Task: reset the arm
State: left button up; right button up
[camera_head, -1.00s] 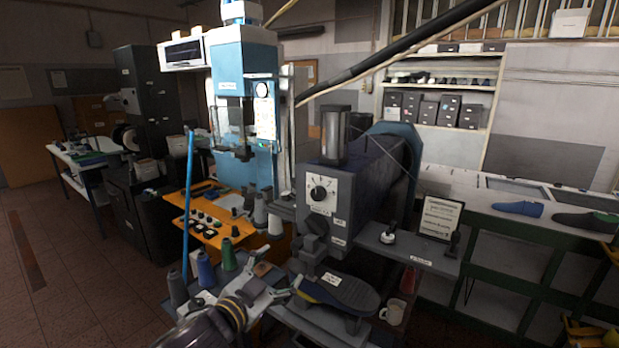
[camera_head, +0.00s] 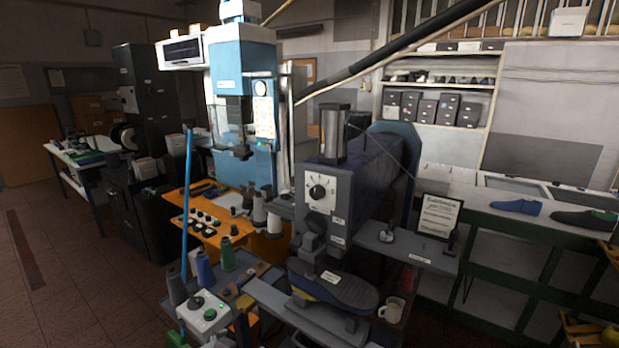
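Neither of my grippers shows in the head view now, and no part of either arm can be made out. A blue shoe last (camera_head: 516,207) and a dark last with a green end (camera_head: 585,221) lie on the long bench (camera_head: 475,192) at the right. A dark sole-shaped piece with a white label (camera_head: 345,291) sits on the low front of the grey machine (camera_head: 335,190).
A small control box with a green button (camera_head: 208,314) stands at the front left, beside thread spools (camera_head: 205,268). A white mug (camera_head: 393,309) stands right of the sole-shaped piece. A blue pole (camera_head: 188,215) rises at the left. Floor is open at far left.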

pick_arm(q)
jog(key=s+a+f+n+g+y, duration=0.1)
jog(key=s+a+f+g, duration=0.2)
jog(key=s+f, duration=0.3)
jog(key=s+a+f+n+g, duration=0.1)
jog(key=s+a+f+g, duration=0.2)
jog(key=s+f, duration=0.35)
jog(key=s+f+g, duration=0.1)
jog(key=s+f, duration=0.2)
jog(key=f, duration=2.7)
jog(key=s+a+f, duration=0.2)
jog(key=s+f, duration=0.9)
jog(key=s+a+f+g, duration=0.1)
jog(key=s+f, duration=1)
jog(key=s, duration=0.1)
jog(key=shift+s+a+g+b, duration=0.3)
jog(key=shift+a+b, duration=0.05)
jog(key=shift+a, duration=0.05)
